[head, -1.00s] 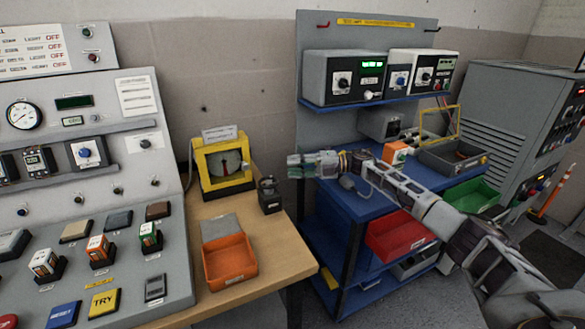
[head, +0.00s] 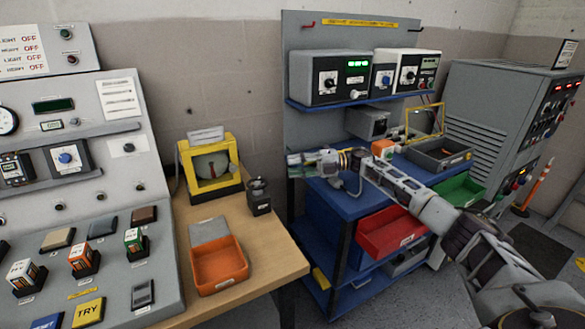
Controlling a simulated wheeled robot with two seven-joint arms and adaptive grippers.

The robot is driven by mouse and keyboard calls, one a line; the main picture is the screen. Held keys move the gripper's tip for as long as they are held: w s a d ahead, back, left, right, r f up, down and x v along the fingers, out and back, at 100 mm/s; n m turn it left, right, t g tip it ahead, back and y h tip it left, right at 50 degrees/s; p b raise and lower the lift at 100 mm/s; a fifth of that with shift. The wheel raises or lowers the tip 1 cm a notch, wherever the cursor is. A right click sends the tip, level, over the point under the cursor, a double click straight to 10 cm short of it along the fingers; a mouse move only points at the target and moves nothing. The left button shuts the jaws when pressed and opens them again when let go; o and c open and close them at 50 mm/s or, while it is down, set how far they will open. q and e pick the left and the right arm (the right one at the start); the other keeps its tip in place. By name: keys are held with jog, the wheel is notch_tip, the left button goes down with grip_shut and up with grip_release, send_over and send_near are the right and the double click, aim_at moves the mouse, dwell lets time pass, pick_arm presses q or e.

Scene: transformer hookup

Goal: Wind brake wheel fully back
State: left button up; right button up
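No part is clearly labelled as the brake wheel. A yellow frame (head: 233,148) holds a round grey disc (head: 211,167) on the wooden table. Beside it stands a small dark device (head: 259,197) with a round top. I cannot tell which one carries the wheel. My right gripper (head: 294,165) reaches in from the right and points left, in front of the blue shelf unit. It is up and to the right of the dark device, apart from it. Its two fingers look parted with nothing between them. My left gripper is not in view.
An orange bin (head: 219,270) stands at the front of the wooden table (head: 272,265). A control console (head: 110,180) fills the left. The blue shelf unit (head: 350,205) holds instruments, a red bin (head: 385,236) and a green bin (head: 462,193). A grey cabinet (head: 485,115) stands right.

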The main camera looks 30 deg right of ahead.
jog(key=shift+v, duration=0.9)
